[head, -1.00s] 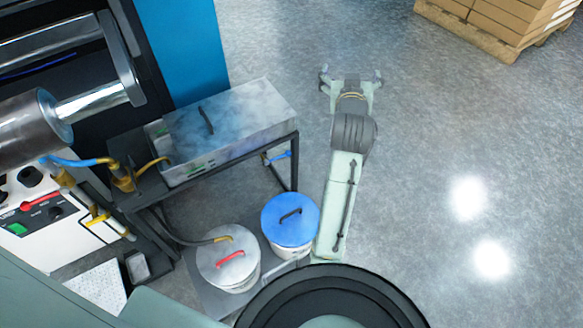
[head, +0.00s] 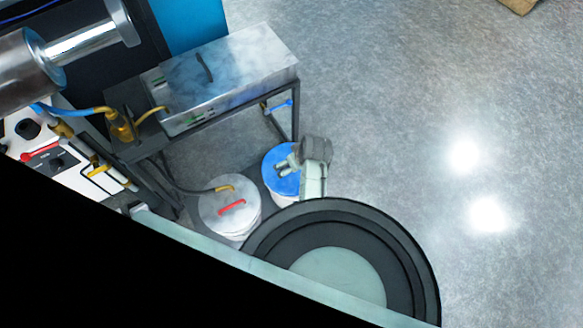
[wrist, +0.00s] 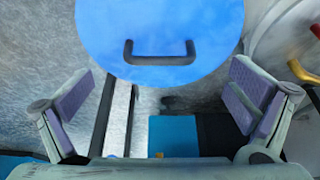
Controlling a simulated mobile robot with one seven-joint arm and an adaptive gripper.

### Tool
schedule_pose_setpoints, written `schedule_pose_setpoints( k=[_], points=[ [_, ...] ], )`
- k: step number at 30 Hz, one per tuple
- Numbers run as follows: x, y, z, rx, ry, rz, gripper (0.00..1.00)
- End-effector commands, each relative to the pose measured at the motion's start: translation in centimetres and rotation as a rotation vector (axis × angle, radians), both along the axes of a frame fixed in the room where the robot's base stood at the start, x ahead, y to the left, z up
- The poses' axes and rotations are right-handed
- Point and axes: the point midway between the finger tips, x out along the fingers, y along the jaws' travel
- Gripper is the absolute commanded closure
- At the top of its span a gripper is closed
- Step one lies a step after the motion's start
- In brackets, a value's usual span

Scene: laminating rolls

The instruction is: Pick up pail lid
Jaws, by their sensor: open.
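The blue pail lid (head: 284,187) with its dark bar handle sits on a white pail. In the wrist view the blue lid (wrist: 155,25) fills the top middle, with the handle (wrist: 160,55) between the lines of my two fingers. My gripper (wrist: 163,85) is open and empty, its fingers wide apart. A second, pale grey pail lid (head: 213,208) with a red handle (head: 232,207) sits on the pail to the left.
A metal box (head: 225,80) on a dark frame stands behind the pails. A hose with a brass end (head: 225,188) reaches the grey lid. The machine with rollers (head: 75,55) is at the left. The floor (head: 430,90) to the right is clear.

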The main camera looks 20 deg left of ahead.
Motion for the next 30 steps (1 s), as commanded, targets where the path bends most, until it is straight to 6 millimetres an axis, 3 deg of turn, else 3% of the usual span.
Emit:
schedule_pose_setpoints(
  k=[11, 20, 30],
  points=[
    [1.2, 1.5, -4.3, -0.001, -0.001, 0.000, 0.00],
    [1.3, 1.6, -4.8, 0.000, -0.002, -0.002, 0.00],
    [1.3, 1.6, -4.8, 0.000, -0.002, -0.002, 0.23]
  ],
)
